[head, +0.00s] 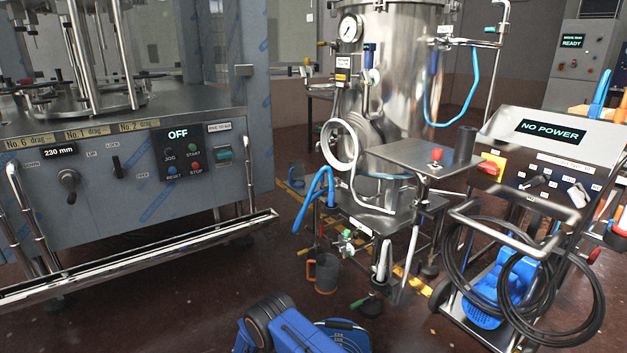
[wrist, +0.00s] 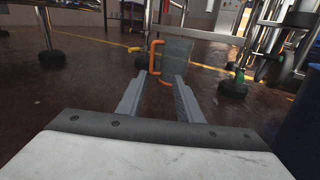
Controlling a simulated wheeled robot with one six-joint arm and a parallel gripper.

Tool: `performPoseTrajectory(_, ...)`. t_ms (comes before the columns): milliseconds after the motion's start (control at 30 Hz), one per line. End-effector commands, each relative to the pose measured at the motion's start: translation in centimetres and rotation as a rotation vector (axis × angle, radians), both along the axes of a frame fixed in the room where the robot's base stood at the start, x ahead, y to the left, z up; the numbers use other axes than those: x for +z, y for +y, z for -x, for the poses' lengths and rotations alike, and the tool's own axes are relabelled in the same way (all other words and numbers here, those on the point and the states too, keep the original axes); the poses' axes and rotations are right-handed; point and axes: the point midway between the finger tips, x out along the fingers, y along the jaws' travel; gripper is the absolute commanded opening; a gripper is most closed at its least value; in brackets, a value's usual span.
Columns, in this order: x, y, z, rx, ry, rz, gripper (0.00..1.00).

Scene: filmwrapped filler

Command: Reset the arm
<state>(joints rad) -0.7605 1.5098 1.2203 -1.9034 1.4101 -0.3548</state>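My gripper (wrist: 161,75) shows in the wrist view with its two grey fingers apart and nothing held between them. It points low across the floor. A grey jug with an orange handle (wrist: 174,57) stands on the floor beyond the fingertips, and its base shows in the gap between them. In the head view the same jug (head: 326,272) stands upright in front of the steel tank's stand. My blue and black arm (head: 290,328) shows at the bottom middle of the head view. My fingers cannot be made out there.
A filling machine (head: 120,185) with a steel front rail stands at left. The steel tank (head: 395,90) and its stand are behind the jug. A control cart (head: 545,150) reading NO POWER, with looped black hoses, stands at right. Open brown floor lies at the front left.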

Motion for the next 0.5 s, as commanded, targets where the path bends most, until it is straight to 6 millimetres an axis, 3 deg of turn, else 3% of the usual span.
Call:
performPoseTrajectory(267,4.7,-2.3,-1.6,-0.077,-0.002,-0.059,0.33)
performPoseTrajectory(500,11.8,-6.3,-3.2,-0.197,-0.004,-0.155,0.33)
